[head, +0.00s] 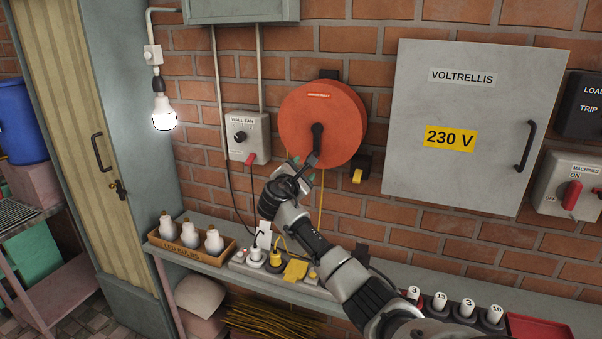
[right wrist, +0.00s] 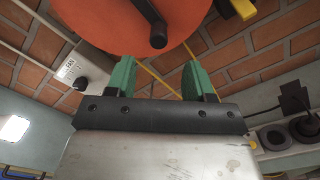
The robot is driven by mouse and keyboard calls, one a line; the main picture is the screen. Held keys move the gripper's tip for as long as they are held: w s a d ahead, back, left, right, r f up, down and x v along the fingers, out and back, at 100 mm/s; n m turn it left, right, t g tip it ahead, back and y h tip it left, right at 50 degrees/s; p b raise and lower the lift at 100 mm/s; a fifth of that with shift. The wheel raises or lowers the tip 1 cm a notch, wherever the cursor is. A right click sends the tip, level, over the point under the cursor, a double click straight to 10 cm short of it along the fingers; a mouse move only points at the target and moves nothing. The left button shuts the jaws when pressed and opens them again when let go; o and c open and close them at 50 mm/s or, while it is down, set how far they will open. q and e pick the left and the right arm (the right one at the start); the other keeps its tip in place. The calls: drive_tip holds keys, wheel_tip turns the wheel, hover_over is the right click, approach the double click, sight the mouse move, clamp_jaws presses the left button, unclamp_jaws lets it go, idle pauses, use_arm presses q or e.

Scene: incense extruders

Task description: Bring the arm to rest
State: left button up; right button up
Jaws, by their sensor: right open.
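My right arm reaches up from the lower right in the head view, with its gripper (head: 301,174) just below the crank of the orange reel (head: 305,112). In the right wrist view, the gripper (right wrist: 157,78) is open, its two green fingers apart with nothing between them. The reel's black crank handle (right wrist: 158,38) shows beyond the fingertips and looks apart from them. Part of the crank is hidden behind the gripper in the head view. My left gripper is in neither view.
A shelf below holds a box of LED bulbs (head: 150,245), a power strip (head: 240,262) with plugs, and several numbered fuses (head: 440,300). A wall fan switch (head: 247,138) is left of the reel, a grey 230 V cabinet (head: 470,90) right. A yellow cord hangs below the reel.

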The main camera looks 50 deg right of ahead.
drive_tip(key=shift+f, duration=0.15)
idle(0.3)
